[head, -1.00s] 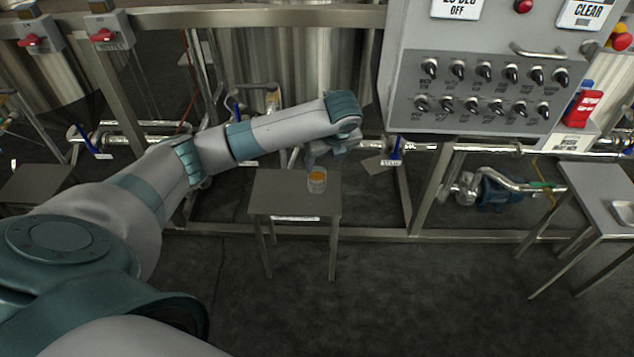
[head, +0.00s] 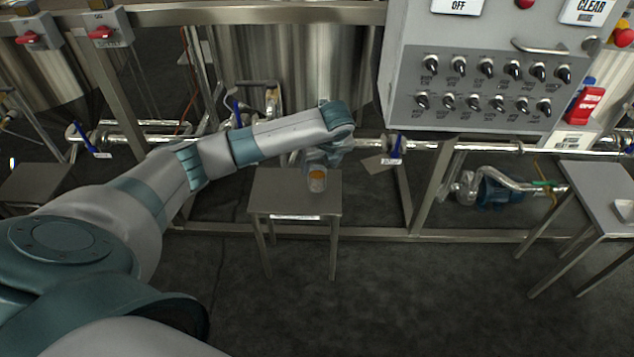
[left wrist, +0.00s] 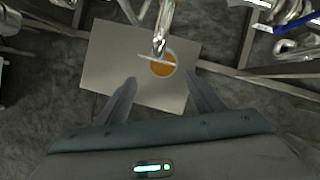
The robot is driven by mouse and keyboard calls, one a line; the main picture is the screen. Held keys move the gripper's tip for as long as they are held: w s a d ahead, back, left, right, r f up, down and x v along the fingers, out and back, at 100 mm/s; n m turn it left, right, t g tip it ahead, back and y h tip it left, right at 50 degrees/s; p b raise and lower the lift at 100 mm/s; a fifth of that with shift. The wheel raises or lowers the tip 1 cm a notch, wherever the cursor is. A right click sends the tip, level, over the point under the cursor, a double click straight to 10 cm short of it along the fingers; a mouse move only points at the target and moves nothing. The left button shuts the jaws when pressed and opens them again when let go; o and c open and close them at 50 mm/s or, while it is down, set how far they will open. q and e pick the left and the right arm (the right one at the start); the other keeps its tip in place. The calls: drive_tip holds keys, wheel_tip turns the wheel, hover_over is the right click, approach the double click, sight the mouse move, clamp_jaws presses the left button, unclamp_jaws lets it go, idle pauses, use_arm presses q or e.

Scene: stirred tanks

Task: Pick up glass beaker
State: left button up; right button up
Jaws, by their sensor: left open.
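The glass beaker (head: 317,181) holds something orange and stands upright on a small metal table (head: 270,200) near its right side. In the left wrist view the beaker (left wrist: 163,64) shows from above, beyond my fingertips and slightly right of midway between them. A metal pipe-like part overlaps its upper edge there. My left gripper (left wrist: 158,84) is open and empty, with both fingers apart. In the head view my left gripper (head: 322,163) is just above and behind the beaker, partly hidden by my wrist. My right gripper is not in view.
A grey control panel (head: 480,90) with rows of knobs hangs at the upper right. Pipes and steel tanks (head: 290,60) stand behind the small table. Another table (head: 600,195) with a white tray (head: 624,211) is at the right. The floor in front is clear.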

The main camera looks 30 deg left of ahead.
sight(317, 178)
use_arm(q)
drive_tip(key=x, duration=0.4)
drive_tip(key=shift+f+b, duration=0.3)
drive_tip(key=shift+b, duration=0.05)
drive_tip(key=shift+w+a+f, duration=0.25)
drive_tip(key=shift+f, duration=0.3)
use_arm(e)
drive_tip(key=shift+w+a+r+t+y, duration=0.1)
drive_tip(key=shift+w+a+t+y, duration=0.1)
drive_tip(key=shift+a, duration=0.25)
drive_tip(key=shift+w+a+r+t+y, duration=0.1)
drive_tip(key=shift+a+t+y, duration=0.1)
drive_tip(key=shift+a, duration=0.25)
use_arm(q)
drive_tip(key=shift+f, duration=0.1)
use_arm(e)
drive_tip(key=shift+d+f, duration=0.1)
use_arm(q)
drive_tip(key=shift+w+f, duration=0.1)
drive_tip(key=shift+f, duration=0.15)
drive_tip(key=b+x, duration=0.1)
drive_tip(key=x, duration=0.3)
drive_tip(key=shift+w+d, duration=0.15)
drive_tip(key=shift+f, duration=0.25)
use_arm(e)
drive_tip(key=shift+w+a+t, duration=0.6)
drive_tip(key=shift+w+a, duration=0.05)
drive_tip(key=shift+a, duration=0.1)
